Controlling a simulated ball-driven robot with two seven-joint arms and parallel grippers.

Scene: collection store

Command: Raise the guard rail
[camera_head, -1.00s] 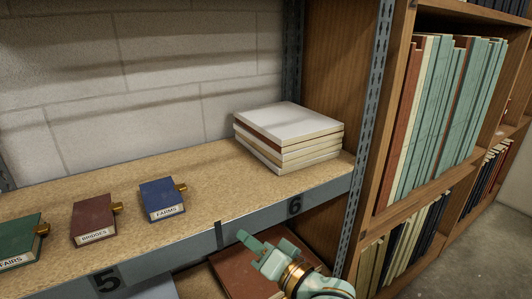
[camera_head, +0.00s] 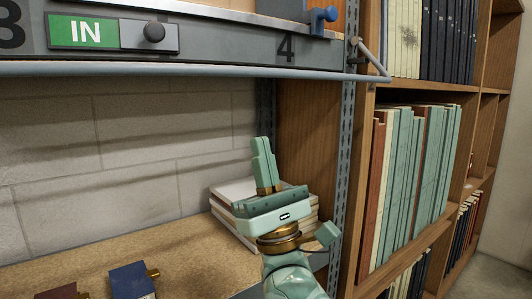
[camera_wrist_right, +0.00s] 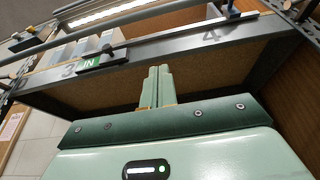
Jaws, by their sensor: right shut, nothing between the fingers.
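The guard rail (camera_head: 200,72) is a long grey-blue bar running along the lower front of the upper shelf in the head view. Its right end meets a bent side arm (camera_head: 372,58) near the metal upright. My right gripper (camera_head: 263,142) is below the rail, apart from it, with its pale green fingers pointing up. The fingers are together and empty. In the wrist view the right gripper (camera_wrist_right: 158,70) shows its closed fingers in front of the shelf's underside. My left gripper is not in view.
The upper shelf's front edge carries a green IN sign (camera_head: 85,31) with a dark knob (camera_head: 154,33). A blue clamp-like piece (camera_head: 322,18) stands above it. White books (camera_head: 235,190) lie stacked behind my right gripper. A wooden bookcase (camera_head: 350,190) stands at right.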

